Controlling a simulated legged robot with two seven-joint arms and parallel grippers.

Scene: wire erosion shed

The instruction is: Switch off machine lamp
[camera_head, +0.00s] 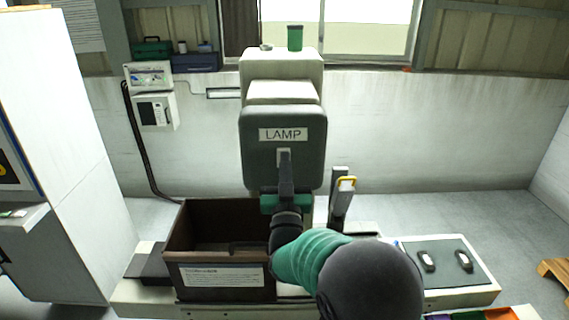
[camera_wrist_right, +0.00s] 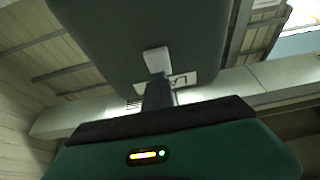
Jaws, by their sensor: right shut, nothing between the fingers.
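The lamp panel (camera_head: 257,158) is a dark grey rounded plate with a white label reading LAMP (camera_head: 283,134). It sits on the front of a pale machine head (camera_head: 281,70). A small light switch (camera_head: 280,155) is below the label, partly hidden by my right gripper (camera_head: 285,158). The right gripper is shut, with its fingertips at the switch. In the right wrist view the fingertips (camera_wrist_right: 157,78) meet the lower part of the pale switch (camera_wrist_right: 156,60); whether they press it I cannot tell. My left gripper is not in view.
A brown open box (camera_head: 220,275) stands on the bench below the panel, left of my right arm. A dark mat (camera_head: 450,262) with two small devices lies farther right.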

